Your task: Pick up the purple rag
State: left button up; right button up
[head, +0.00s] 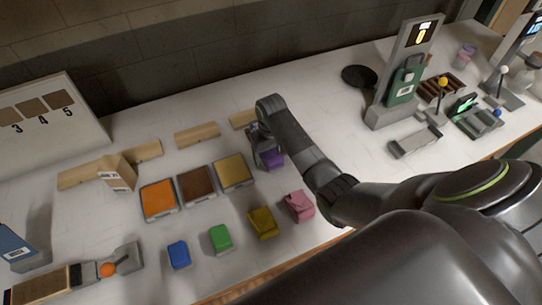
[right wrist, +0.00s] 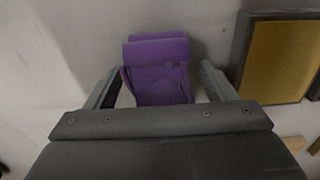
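The purple rag (head: 273,159) lies on the white table, right of the yellow tray, partly hidden by my right gripper (head: 262,154). In the right wrist view the folded purple rag (right wrist: 157,68) sits between the two fingers of my right gripper (right wrist: 160,88). The fingers are apart, one on each side of the rag, with a visible gap at least on the right side. My left gripper is not in view.
Orange (head: 159,200), brown (head: 197,184) and yellow (head: 233,171) trays stand left of the rag. Blue (head: 179,254), green (head: 221,238), dark yellow (head: 262,222) and pink (head: 299,206) rags lie nearer the front edge. A green-and-grey machine (head: 402,85) stands at the right.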

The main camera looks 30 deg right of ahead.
aim_at(271, 151)
jog(key=c, duration=1)
jog(key=shift+o, duration=0.2)
notch_tip(271, 151, up, 6)
jog(key=shift+r+b, duration=0.2)
jog(key=shift+b, duration=0.5)
notch_tip(271, 151, up, 3)
jog(key=shift+p, duration=0.55)
jog(key=shift+r, duration=0.35)
jog(key=o, duration=0.5)
jog(key=shift+c, duration=0.2)
jog(key=c, duration=0.4)
jog(key=shift+s+f, duration=0.1)
